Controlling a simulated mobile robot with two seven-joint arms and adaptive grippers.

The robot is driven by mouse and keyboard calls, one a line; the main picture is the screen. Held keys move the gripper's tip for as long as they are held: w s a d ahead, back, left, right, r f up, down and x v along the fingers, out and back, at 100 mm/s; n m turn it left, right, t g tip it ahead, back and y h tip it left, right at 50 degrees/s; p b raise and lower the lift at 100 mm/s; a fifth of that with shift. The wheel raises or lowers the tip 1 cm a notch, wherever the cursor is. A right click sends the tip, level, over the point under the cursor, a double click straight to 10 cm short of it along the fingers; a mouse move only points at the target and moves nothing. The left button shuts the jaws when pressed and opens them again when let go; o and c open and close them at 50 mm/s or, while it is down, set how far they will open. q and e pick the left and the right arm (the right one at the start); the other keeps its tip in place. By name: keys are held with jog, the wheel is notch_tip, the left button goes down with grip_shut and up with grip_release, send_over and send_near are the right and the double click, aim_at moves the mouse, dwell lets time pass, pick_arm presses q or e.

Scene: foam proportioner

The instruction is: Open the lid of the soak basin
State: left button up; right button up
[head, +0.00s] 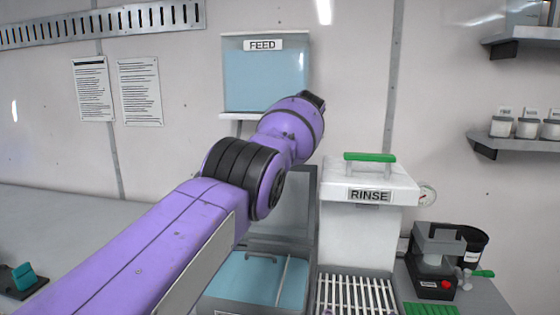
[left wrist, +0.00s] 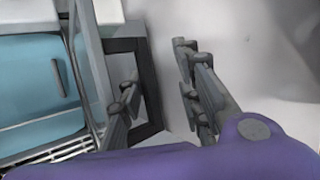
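The basin (head: 250,282) with a blue inside stands at the lower middle of the head view; no soak label is readable. A grey panel (head: 297,205), seemingly its lid, stands raised at the back of it, partly hidden by my purple left arm. In the left wrist view the blue inside (left wrist: 40,85) with a dark handle is at the left. My left gripper (left wrist: 160,85) is open, its two fingers apart, with a dark-edged grey frame (left wrist: 152,88) behind and between them. Contact cannot be told. In the head view my left wrist hides the fingers. My right gripper is not in view.
A RINSE box (head: 362,220) with a green-handled lid stands right of the basin, behind a slatted rack (head: 355,296). A FEED tank (head: 266,80) hangs on the wall above. A small black-and-grey device (head: 435,265) stands at the right. The counter at left is mostly clear.

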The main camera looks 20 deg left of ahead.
pick_arm(q)
jog(key=shift+w+f, duration=0.2)
jog(key=shift+f, duration=0.7)
jog(key=v, duration=1.3)
jog(key=shift+r, duration=0.45)
jog(key=shift+a, duration=0.2)
